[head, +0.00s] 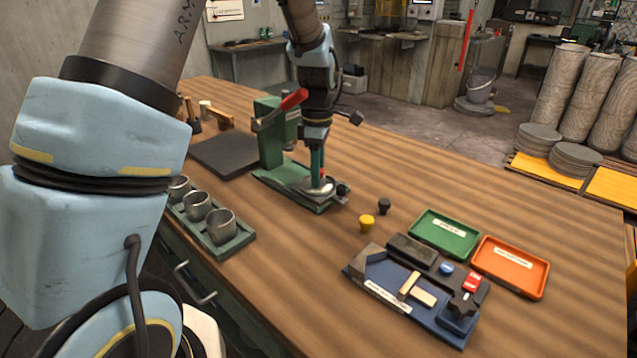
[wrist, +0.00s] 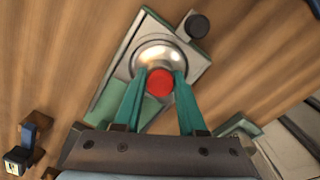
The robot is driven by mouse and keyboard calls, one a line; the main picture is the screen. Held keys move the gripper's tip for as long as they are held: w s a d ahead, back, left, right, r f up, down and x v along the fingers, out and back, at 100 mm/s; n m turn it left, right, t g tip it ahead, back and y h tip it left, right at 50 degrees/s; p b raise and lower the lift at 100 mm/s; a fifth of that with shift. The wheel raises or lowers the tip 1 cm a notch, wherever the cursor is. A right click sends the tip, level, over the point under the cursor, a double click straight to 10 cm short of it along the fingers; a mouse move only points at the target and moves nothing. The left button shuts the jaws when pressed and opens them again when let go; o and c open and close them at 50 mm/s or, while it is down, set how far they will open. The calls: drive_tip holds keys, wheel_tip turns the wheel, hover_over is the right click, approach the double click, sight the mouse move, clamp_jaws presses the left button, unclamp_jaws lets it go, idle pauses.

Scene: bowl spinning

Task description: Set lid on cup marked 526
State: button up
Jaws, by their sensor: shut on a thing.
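My gripper (head: 317,176) points down over the base of a green press on the table. In the wrist view its two teal fingers (wrist: 159,84) are shut on a red round knob (wrist: 160,82). The knob is over a shiny silver domed lid (wrist: 158,53), which shows as a silver disc (head: 318,188) in the head view. The lid is at the press's plate; I cannot tell whether it rests there or is slightly raised. Three grey metal cups (head: 221,227) stand in a green tray (head: 236,246) at left. No number is readable on them.
The green press (head: 270,135) with a red-handled lever stands close beside my gripper. A yellow knob (head: 366,222) and a black knob (head: 384,205) stand to the right. A blue fixture (head: 390,300), green tray (head: 440,242) and orange tray (head: 512,284) lie further right.

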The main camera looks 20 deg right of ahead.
drive_tip(key=shift+r+p, duration=2.1)
drive_tip(key=shift+r, duration=0.45)
